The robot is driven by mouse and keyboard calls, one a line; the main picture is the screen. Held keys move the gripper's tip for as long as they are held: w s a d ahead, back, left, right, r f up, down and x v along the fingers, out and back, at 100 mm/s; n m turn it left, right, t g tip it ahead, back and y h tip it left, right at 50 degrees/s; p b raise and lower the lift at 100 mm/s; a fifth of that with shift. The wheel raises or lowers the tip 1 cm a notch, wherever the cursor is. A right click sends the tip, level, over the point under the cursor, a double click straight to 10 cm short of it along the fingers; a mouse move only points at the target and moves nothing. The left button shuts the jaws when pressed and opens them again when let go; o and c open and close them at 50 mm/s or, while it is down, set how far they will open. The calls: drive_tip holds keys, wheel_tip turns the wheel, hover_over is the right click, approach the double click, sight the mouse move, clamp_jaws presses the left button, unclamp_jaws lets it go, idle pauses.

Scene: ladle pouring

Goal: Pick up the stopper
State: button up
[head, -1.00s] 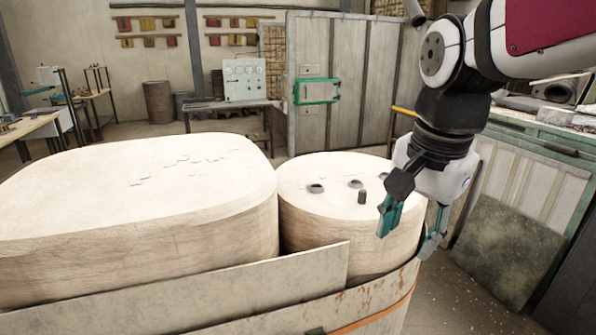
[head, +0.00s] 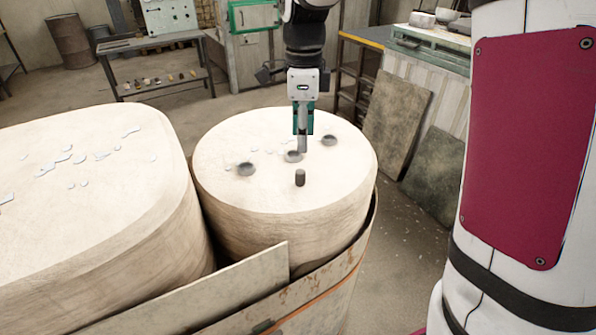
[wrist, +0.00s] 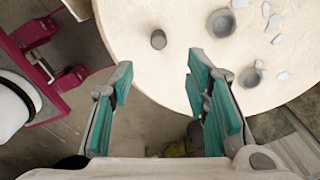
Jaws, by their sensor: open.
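The stopper, a small dark grey cylinder (head: 300,178), stands upright on the pale top of the round block (head: 225,195). In the wrist view the stopper (wrist: 158,40) shows beyond the fingertips, roughly in line with the gap between them. My gripper (head: 303,135) is above the block's top, behind the stopper in the head view and apart from it. In the wrist view my gripper (wrist: 162,78) is open, with teal pads on both fingers and nothing between them. In the head view the fingers overlap, so their spread is hidden there.
The round top has three dark round holes, including a left one (head: 245,168) and a right one (head: 329,140). A larger pale block (head: 80,215) with flat chips stands at left. A metal sheet (head: 215,300) rises at the front. Space above the round top is open.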

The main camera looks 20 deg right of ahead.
hover_over(300, 171)
drive_tip(key=f, duration=0.4)
drive_tip(key=shift+d+f, duration=0.3)
drive_tip(key=f+p, duration=0.1)
drive_tip(key=f, duration=0.1)
drive_tip(key=f+p, duration=0.1)
drive_tip(key=f, duration=0.1)
drive_tip(key=shift+s+a+f, duration=0.1)
drive_tip(key=shift+a+f, duration=0.1)
drive_tip(key=shift+f, duration=0.5)
clamp_jaws()
